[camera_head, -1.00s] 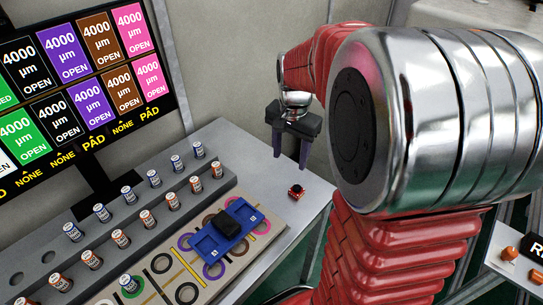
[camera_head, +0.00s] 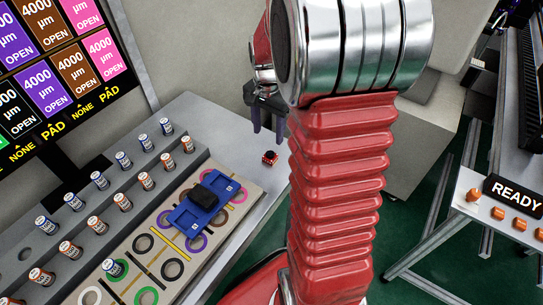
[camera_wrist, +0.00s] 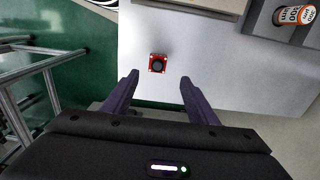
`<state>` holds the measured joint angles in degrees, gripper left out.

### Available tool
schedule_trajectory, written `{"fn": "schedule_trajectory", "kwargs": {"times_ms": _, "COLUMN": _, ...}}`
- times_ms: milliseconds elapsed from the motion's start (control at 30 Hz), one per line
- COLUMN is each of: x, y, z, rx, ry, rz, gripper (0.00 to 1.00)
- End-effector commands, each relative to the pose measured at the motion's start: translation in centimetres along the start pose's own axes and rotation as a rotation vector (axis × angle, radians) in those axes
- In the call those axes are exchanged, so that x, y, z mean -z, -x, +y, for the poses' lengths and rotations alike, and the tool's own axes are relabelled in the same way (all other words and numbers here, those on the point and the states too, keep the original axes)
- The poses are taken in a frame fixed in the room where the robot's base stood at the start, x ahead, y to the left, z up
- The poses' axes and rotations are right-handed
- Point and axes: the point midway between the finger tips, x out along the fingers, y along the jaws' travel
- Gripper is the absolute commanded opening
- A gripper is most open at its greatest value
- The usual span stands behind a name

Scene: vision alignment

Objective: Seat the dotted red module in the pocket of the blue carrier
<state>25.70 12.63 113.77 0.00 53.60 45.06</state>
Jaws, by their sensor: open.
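The red module (camera_head: 270,158) is a small red block with a dark top, lying on the bare grey table near its right edge. In the wrist view the module (camera_wrist: 157,63) sits ahead of the fingertips, roughly between their lines, and apart from them. My gripper (camera_head: 267,122) is open and empty, above and behind the module in the head view; its purple fingers also show in the wrist view (camera_wrist: 157,82). The blue carrier (camera_head: 182,216) lies on the patterned board, with a black block (camera_head: 203,197) on its middle. I cannot make out which recess is the pocket.
The board (camera_head: 132,252) bears coloured rings. Several small labelled cans (camera_head: 123,201) stand in a grey stepped rack at left. A screen (camera_head: 45,70) stands behind. A READY panel (camera_head: 515,195) with orange knobs is at right. The table (camera_head: 205,125) around the module is clear.

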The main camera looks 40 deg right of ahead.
Motion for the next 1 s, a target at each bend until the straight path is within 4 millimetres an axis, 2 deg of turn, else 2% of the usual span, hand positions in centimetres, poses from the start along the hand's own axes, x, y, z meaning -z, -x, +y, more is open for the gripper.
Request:
{"fn": "schedule_trajectory", "kwargs": {"times_ms": 100, "x": -0.1, "y": -2.0, "z": 0.1, "rx": -0.003, "ry": 0.000, "rz": -0.003, "gripper": 0.53}}
{"fn": "schedule_trajectory", "kwargs": {"times_ms": 300, "x": 0.0, "y": -4.5, "z": 0.1, "rx": -0.002, "ry": 0.000, "rz": -0.002, "gripper": 0.53}}
{"fn": "schedule_trajectory", "kwargs": {"times_ms": 767, "x": 0.0, "y": -5.1, "z": 0.1, "rx": 0.000, "ry": 0.000, "rz": 0.000, "gripper": 0.53}}
{"fn": "schedule_trajectory", "kwargs": {"times_ms": 1000, "x": 0.2, "y": -7.8, "z": 0.4, "rx": -0.003, "ry": 0.000, "rz": -0.003, "gripper": 0.53}}
